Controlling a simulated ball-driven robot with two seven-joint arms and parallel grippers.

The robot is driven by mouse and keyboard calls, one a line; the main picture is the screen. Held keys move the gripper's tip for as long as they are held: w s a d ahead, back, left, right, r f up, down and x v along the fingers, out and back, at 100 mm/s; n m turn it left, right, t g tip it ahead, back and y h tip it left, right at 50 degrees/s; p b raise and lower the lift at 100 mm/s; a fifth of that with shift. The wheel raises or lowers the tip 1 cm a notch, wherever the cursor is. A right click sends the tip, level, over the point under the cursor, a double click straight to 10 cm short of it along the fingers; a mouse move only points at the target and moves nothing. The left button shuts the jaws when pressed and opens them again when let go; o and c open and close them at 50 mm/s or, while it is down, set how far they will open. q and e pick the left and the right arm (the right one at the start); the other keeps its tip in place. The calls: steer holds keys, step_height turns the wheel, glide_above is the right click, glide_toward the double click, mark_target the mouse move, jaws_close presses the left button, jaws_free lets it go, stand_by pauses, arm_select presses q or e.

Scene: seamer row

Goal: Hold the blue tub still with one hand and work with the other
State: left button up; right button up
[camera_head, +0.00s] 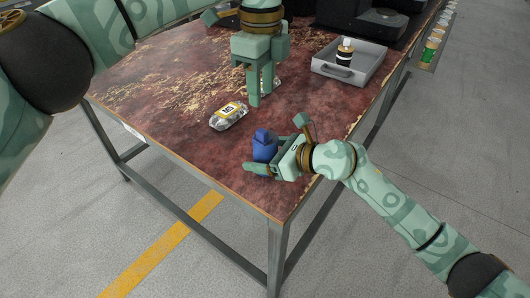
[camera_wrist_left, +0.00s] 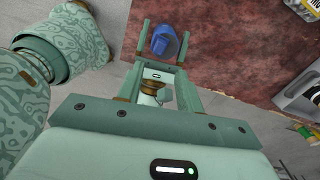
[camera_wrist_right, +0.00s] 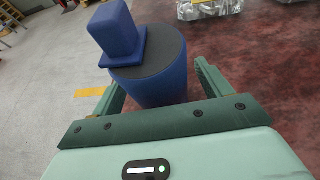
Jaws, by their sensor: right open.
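The blue tub (camera_head: 264,148) stands upright near the table's front corner. In the right wrist view the tub (camera_wrist_right: 155,80) has a dark grey top with a blue square knob. My right gripper (camera_head: 275,145) is open, with a finger on each side of the tub; I cannot tell whether they touch it. My left gripper (camera_head: 261,92) points down above the table, behind the tub, its fingers apart with nothing seen between them.
A clear pack with a yellow-and-white label (camera_head: 229,115) lies left of the tub on the worn red table (camera_head: 180,75). A grey tray (camera_head: 340,73) holding a jar (camera_head: 345,53) stands at the back right. A silvery thing is partly hidden behind my left gripper.

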steer(key=c, duration=1.1)
arm_select(q)
steer(key=c, duration=0.3)
steer(key=shift+a+f, duration=0.15)
steer(key=shift+f, duration=0.35)
jaws_close()
arm_select(e)
steer(key=shift+d, duration=0.1)
arm_select(q)
steer(key=s+a+f+g+h, duration=0.2)
steer(key=s+a+f+h, duration=0.15)
steer(key=a+f, duration=0.55)
steer(key=s+a+r+m+t+h, duration=0.1)
steer(key=s+a+r+t+h, duration=0.1)
steer(key=r, duration=0.6)
steer(key=shift+s+t+h, duration=0.5)
steer(key=shift+t+h, duration=0.3)
steer(key=shift+h, duration=0.05)
